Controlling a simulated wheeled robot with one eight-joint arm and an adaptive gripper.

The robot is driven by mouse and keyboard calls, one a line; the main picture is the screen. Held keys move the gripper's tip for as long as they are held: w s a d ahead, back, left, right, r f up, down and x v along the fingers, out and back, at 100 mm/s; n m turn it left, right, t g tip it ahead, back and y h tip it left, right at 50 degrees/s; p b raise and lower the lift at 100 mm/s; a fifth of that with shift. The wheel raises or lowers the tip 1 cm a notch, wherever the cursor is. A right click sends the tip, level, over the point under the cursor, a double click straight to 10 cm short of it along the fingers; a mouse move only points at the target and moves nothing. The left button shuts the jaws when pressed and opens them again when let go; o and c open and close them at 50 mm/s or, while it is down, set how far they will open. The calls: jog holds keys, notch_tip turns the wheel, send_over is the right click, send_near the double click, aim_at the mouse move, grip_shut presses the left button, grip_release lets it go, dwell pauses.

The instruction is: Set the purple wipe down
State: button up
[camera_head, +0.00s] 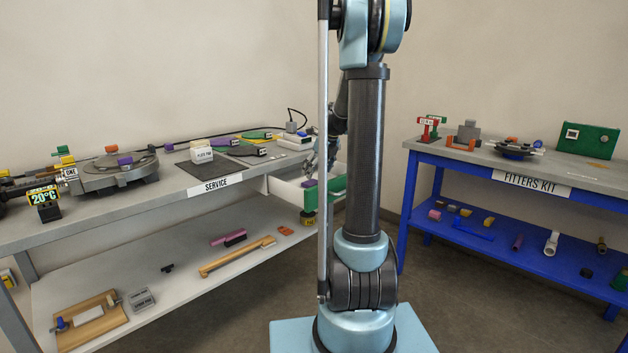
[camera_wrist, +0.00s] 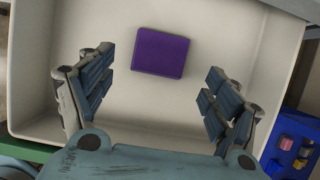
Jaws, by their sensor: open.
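The purple wipe (camera_wrist: 160,52) lies flat on the floor of a white tray or drawer (camera_wrist: 215,28) in the wrist view. My gripper (camera_wrist: 160,85) is open, with its two fingers wide apart. The wipe is between and just beyond the fingertips and touches neither finger in the picture. The gap between fingers and tray floor is hard to judge. In the head view the tray (camera_head: 285,192) shows at the right end of the service bench, and my arm partly hides it. I cannot pick out the wipe surely there.
The service bench (camera_head: 215,192) carries a dark mat (camera_head: 213,171), a white box (camera_head: 201,153), cables and a round clamp device. A green upright part (camera_head: 309,198) stands by the tray. The blue fitters kit bench (camera_head: 470,181) is at right. Open floor lies between the benches.

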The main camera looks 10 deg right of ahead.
jog(key=v, duration=0.7)
jog(key=s+n, duration=0.2)
jog(key=s, duration=0.2)
jog(key=s+a+n, duration=0.1)
jog(key=s+n, duration=0.2)
jog(key=s, duration=0.1)
jog(key=s+a+n, duration=0.1)
jog(key=s+n, duration=0.1)
jog(key=s, duration=0.2)
jog(key=shift+s+a+f+n+h, duration=0.25)
jog(key=shift+f+n+h, duration=0.05)
jog(key=shift+n, duration=0.1)
jog(key=s+f+n, duration=0.4)
jog(key=s+n, duration=0.3)
jog(key=s, duration=0.2)
jog(key=s+f+n+g+h, duration=0.1)
jog(key=s+f+n, duration=0.4)
jog(key=s+n, duration=0.2)
jog(key=s+f+n+h, duration=0.1)
jog(key=s+f+n, duration=0.4)
jog(key=s, duration=0.6)
jog(key=shift+s+a+n, duration=0.2)
jog(key=shift+a+n, duration=0.2)
jog(key=shift+n, duration=0.7)
jog(key=shift+w, duration=0.1)
jog(key=shift+w+f, duration=0.2)
jog(key=shift+w, duration=0.15)
